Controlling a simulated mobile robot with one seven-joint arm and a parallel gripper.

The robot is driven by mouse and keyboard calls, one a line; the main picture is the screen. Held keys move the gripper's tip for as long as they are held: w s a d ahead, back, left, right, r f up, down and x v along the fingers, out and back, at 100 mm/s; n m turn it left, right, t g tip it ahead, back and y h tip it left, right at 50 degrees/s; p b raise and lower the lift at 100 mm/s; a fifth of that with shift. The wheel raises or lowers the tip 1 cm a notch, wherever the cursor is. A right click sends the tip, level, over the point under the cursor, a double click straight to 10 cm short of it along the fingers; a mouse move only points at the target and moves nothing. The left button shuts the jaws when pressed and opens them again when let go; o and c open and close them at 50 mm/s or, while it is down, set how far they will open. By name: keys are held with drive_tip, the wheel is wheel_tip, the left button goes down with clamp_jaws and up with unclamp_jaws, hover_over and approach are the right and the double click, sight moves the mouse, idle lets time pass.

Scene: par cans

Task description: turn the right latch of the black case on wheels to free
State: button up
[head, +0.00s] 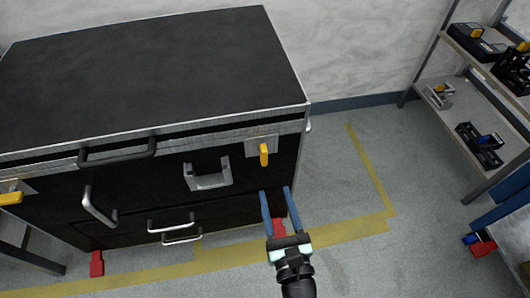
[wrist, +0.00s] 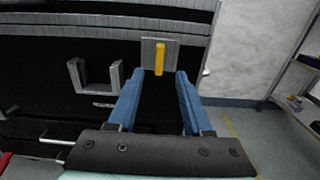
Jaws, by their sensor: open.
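The black case (head: 150,75) with metal edging fills the left and middle of the head view. Its right latch (head: 263,154) is a yellow handle on a grey plate, and the handle points straight down. The latch also shows in the wrist view (wrist: 159,58), at the top between my finger lines. A left latch (head: 10,198) with a yellow handle lies sideways at the left edge. My gripper (head: 278,190) is open and empty, its blue fingers pointing at the case front, below the right latch in the picture and apart from it.
A grey bracket (head: 206,178) juts from the case front left of the latch. Several bar handles, such as the dark one (head: 118,151), stick out too. Red pieces (head: 97,263) show at the case's base. A shelf rack (head: 460,110) stands at right. Floor right of the case is clear.

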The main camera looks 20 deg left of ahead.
sight(265, 155)
drive_tip(key=b+x, duration=0.1)
drive_tip(key=x, duration=1)
drive_tip(key=shift+w+a, duration=0.2)
clamp_jaws()
